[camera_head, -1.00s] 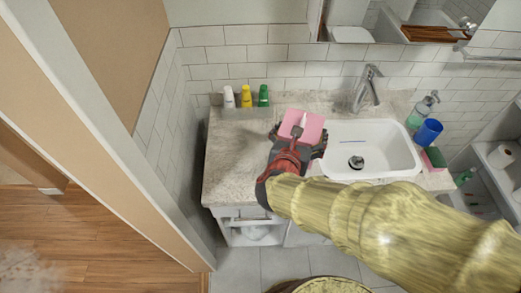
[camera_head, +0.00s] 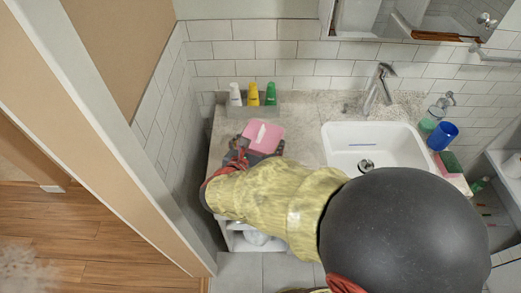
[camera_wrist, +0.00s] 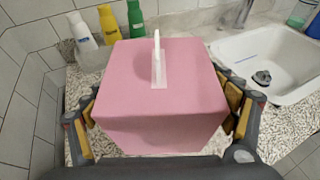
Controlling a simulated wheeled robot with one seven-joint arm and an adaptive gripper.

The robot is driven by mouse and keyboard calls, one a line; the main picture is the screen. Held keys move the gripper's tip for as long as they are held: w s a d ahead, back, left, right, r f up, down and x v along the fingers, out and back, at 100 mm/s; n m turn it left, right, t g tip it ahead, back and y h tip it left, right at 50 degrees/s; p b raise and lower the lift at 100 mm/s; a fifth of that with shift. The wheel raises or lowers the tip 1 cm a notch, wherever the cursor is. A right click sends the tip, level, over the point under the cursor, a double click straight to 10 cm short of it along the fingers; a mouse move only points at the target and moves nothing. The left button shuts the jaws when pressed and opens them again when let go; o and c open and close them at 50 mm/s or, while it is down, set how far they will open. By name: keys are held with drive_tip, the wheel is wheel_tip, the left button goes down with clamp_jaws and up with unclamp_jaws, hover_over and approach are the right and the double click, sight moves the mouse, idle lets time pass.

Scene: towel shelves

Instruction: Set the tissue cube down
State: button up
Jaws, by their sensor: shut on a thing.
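The tissue cube (camera_head: 264,136) is a pink box with a white tissue standing from the slot in its top. My gripper (camera_wrist: 160,108) is shut on it, with a finger on each of its left and right sides in the wrist view. The cube is upright over the stone countertop (camera_head: 300,108), left of the sink. I cannot tell whether its underside touches the counter. My arm hides part of the gripper and the counter's front in the head view.
A tray with white, yellow and green bottles (camera_head: 253,94) stands at the back left by the tiled wall. The white sink (camera_head: 345,134) with a faucet (camera_head: 378,88) lies to the right. A blue cup (camera_head: 442,135) and a soap dispenser stand beyond it. Bare counter lies around the cube.

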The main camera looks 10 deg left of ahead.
drive_tip(key=shift+a+f+b, duration=0.1)
drive_tip(key=shift+f+b, duration=0.75)
drive_tip(key=shift+f, duration=0.8)
drive_tip(key=shift+f, duration=0.15)
drive_tip(key=o, duration=1.2)
drive_tip(key=shift+c, duration=0.2)
drive_tip(key=shift+r, duration=0.2)
drive_tip(key=p+v, duration=0.4)
drive_tip(key=v, duration=0.8)
